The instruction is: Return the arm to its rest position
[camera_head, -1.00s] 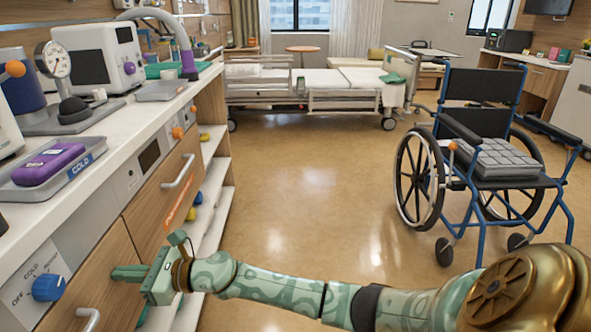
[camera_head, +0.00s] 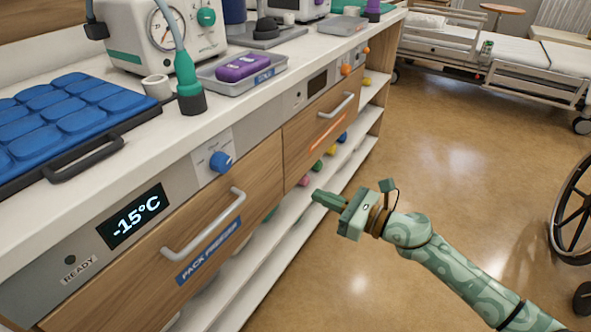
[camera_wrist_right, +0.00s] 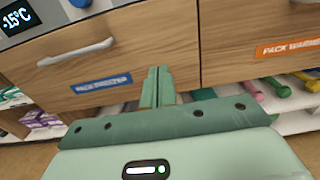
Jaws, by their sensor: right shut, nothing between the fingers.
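My right arm comes in from the lower right in the head view. Its green right gripper (camera_head: 325,199) is shut and empty, held in the air in front of the counter's drawers and open shelves. In the right wrist view the two fingers of the right gripper (camera_wrist_right: 158,84) are pressed together with nothing between them. They point at the wooden drawer front marked PACK FREEZER (camera_wrist_right: 101,84); I cannot tell whether they touch it. My left gripper is not in view.
The counter holds a blue pack tray (camera_head: 62,118), a purple pack (camera_head: 243,67) on a grey tray and a gauge machine (camera_head: 160,35). Drawer handles (camera_head: 204,226) stick out. A wheelchair (camera_head: 574,210) is at the right edge, a bed (camera_head: 465,55) behind. The floor between is clear.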

